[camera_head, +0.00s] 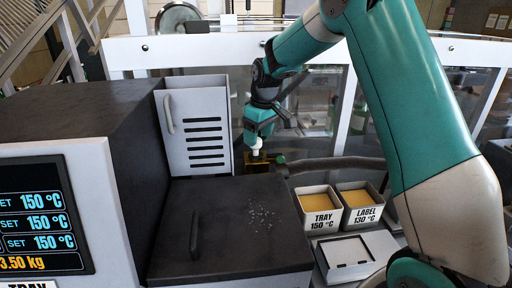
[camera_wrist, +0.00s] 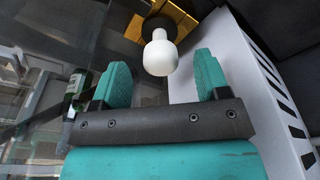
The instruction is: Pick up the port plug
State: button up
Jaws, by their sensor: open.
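The port plug (camera_wrist: 160,55) is a small white piece with a rounded head and a narrower neck. In the wrist view it sits at a dark round port on a yellow block (camera_wrist: 178,22). In the head view the white plug (camera_head: 257,144) shows just below my gripper (camera_head: 259,128), beside the grey slotted panel. My gripper's two teal fingers (camera_wrist: 163,80) are open. The plug's head lies between and a little beyond the fingertips in the wrist view. I cannot tell whether either finger touches it.
The slotted panel (camera_head: 197,128) stands close to the left of my gripper. A dark lidded box (camera_head: 228,225) lies in front. Tubs marked TRAY (camera_head: 319,205) and LABEL (camera_head: 361,202) stand to the right. A green bottle (camera_wrist: 76,88) shows behind glass.

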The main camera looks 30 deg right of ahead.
aim_at(256, 153)
jog(key=f+p, duration=0.1)
jog(key=f, duration=0.1)
jog(key=w+f+p, duration=0.1)
jog(key=f+p, duration=0.1)
jog(key=f, duration=0.1)
jog(key=shift+w+a, duration=0.1)
jog(key=shift+a, duration=0.1)
jog(key=c, duration=1.1)
